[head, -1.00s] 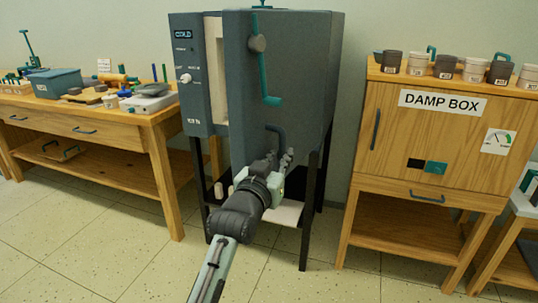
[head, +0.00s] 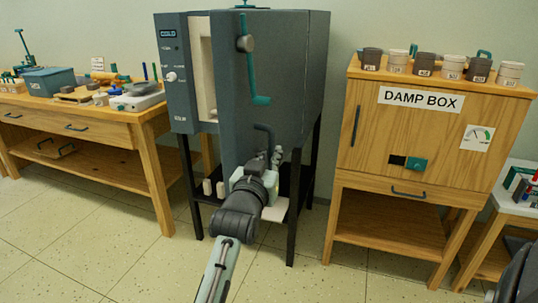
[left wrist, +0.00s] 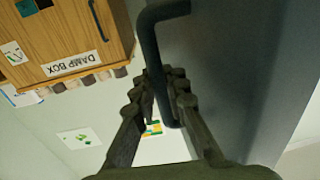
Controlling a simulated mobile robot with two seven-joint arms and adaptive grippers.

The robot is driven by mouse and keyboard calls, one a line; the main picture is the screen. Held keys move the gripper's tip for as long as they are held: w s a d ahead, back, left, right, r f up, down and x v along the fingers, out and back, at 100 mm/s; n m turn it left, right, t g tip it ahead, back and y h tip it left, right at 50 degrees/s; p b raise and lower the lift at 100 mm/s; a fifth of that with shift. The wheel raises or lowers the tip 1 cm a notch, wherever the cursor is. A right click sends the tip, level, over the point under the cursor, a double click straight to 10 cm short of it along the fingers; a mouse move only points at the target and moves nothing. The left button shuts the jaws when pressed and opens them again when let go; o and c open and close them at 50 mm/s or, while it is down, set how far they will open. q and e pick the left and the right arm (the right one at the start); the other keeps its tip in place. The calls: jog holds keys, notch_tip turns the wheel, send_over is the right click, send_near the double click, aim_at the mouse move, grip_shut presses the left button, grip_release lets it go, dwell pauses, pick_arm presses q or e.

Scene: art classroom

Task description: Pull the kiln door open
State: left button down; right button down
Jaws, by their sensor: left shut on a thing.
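The kiln (head: 176,100) stands on dark legs in the middle of the head view. Its dark grey door (head: 228,120) is partly open, with a pale gap between it and the control panel. A teal latch lever on a grey hub hangs down on the door. The door handle (head: 268,134) is a dark bent bar low on the door; it also shows in the left wrist view (left wrist: 151,45). My left gripper (head: 270,160) is shut on the handle; in the left wrist view its fingers (left wrist: 160,95) lie on either side of the bar. My right gripper is not seen clearly.
A wooden workbench (head: 105,130) with tools and a blue-grey bin stands left. The wooden damp box (head: 365,150), with several pots on top, stands right of the kiln. A white-topped table (head: 518,205) is at far right. The floor in front is clear.

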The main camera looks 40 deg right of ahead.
pick_arm(q)
jog(key=shift+r, duration=0.25)
